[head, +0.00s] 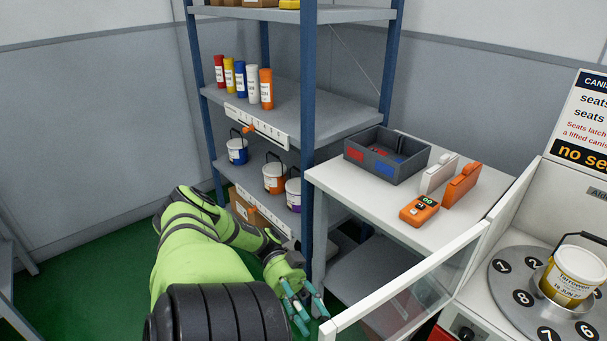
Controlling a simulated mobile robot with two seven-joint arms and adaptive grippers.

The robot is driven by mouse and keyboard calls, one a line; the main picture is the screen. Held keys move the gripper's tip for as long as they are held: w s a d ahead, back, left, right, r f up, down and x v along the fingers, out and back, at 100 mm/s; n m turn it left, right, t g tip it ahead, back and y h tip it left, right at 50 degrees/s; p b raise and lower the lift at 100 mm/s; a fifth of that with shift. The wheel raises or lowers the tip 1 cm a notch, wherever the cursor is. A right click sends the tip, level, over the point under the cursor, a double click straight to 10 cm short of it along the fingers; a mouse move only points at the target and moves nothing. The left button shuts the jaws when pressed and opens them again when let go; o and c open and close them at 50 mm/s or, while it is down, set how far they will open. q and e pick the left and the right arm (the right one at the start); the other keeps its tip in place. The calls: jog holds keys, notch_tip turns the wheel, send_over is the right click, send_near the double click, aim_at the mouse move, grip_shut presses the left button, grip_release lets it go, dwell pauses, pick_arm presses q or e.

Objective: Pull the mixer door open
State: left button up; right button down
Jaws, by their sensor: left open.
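The mixer door (405,282) is a clear panel in a white frame. It stands swung out from the mixer (520,225) at the right, and its free end reaches toward me at the bottom middle. My left gripper (314,322) has teal fingers, open and apart, just left of the door's free end. I cannot tell whether a finger touches the frame. No handle shows on the visible part of the door. Inside the mixer, a yellow and white pail (577,272) sits on the numbered grey turntable (507,275). My right gripper is not in view.
A white side table (345,185) behind the door carries a grey divided bin (378,170), an orange handheld device (419,211), and white and orange cases. A blue-post shelf (308,120) with tubes and pails stands close behind my left arm. Green floor is clear at left.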

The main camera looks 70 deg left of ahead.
pick_arm(q)
jog(key=shift+s+a, duration=0.1)
jog(key=shift+a, duration=1.2)
